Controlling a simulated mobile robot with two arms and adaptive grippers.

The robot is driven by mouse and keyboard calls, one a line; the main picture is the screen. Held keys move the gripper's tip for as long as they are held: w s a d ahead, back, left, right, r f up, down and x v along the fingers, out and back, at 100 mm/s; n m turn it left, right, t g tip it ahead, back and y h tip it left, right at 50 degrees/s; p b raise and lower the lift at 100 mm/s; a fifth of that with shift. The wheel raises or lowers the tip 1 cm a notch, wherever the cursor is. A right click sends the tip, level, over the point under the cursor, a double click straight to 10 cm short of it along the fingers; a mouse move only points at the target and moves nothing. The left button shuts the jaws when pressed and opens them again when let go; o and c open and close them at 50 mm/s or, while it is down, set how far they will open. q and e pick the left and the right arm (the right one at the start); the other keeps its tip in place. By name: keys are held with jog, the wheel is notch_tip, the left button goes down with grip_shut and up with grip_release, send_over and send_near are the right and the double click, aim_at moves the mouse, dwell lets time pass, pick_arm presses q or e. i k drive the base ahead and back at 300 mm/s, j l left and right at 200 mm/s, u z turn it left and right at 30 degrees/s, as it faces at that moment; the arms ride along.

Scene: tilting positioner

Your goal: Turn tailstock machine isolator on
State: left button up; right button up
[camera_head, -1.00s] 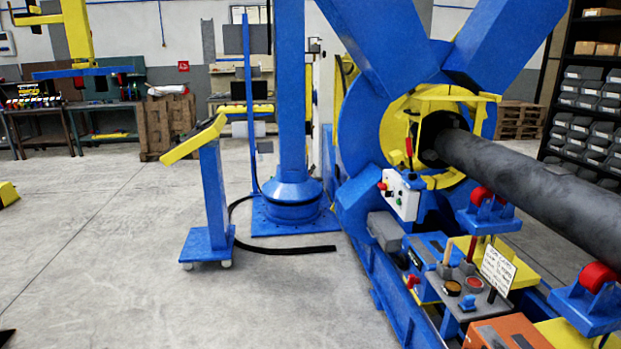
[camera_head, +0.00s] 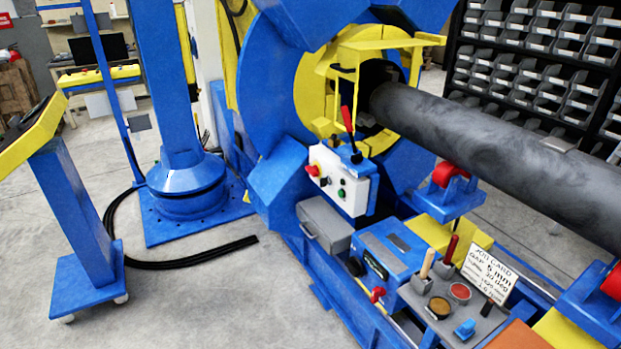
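A white control box (camera_head: 342,188) is mounted on the blue machine beside the big ring. Its face carries a red knob (camera_head: 313,170), a small black knob and a green button (camera_head: 341,193). A lever with a red handle (camera_head: 347,119) stands above the box. Below it is a blue unit (camera_head: 390,250) with a red handle or knob (camera_head: 377,294) and a black knob on its side. I cannot tell which of these is the isolator, nor read any switch position. Neither of my grippers is in view.
A dark pipe (camera_head: 490,150) runs from the ring on red rollers. A grey tool tray (camera_head: 425,295) and a job card (camera_head: 489,271) stand at the front right. A blue pedestal (camera_head: 80,225) and a black cable (camera_head: 190,262) are left. Floor at lower left is clear.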

aim_at(313, 172)
jog(key=i+j+z, duration=0.1)
jog(key=z, duration=0.4)
jog(key=j+z, duration=0.15)
jog(key=z, duration=0.35)
jog(key=i+j+z, duration=0.1)
jog(key=z, duration=0.4)
jog(key=j+z, duration=0.25)
jog(key=z, duration=0.2)
jog(key=j+z, duration=0.2)
jog(key=z, duration=0.3)
jog(key=j+z, duration=0.2)
jog(key=z, duration=0.3)
jog(key=k+j+z, duration=0.2)
jog(key=j+z, duration=0.25)
jog(key=k+j+z, duration=0.2)
jog(key=z, duration=0.25)
jog(key=k+j+z, duration=0.25)
jog(key=z, duration=0.2)
jog(key=k+j+z, duration=0.1)
jog(key=k+z, duration=0.35)
jog(key=k+j+z, duration=0.1)
jog(key=k, duration=0.35)
jog(key=k+j, duration=0.1)
jog(key=k, duration=0.4)
jog(key=z, duration=0.05)
